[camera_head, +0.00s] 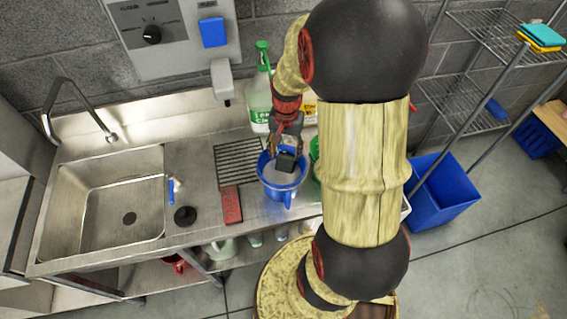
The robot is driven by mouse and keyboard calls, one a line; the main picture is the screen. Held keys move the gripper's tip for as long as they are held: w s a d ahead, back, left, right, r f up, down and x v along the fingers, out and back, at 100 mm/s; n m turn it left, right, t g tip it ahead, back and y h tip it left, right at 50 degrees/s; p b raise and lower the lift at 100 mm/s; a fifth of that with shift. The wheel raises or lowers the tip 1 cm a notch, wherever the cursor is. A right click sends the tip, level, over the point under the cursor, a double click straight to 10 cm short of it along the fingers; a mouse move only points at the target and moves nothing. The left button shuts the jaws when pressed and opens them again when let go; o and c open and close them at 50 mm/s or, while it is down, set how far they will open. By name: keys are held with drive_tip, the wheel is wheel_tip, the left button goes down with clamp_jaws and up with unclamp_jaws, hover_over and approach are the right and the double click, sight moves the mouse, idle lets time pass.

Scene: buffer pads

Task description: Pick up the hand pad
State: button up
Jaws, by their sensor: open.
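My gripper (287,148) is open and points down over a blue jug (285,192) on the steel counter. A small dark block (286,163), which may be the hand pad, shows at the jug's mouth, just below and between my fingertips. I cannot tell whether the fingers touch it. A lighter grey surface shows around it inside the jug. A red block (231,204) lies flat on the counter left of the jug. My arm hides the counter to the right of the jug.
A spray bottle (260,100) with a green top stands behind my gripper. A sink (108,205) with a tap is at the left. A wire rack (485,35) holds coloured pads (541,38). A blue bin (443,190) stands at the right.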

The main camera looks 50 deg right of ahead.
sight(285, 161)
wheel_tip(285, 161, down, 8)
drive_tip(key=shift+s+a+r+b, duration=0.1)
drive_tip(key=shift+b, duration=0.75)
drive_tip(key=c, duration=0.3)
drive_tip(key=c, duration=0.7)
wheel_tip(285, 161, up, 22)
drive_tip(key=p, duration=1.1)
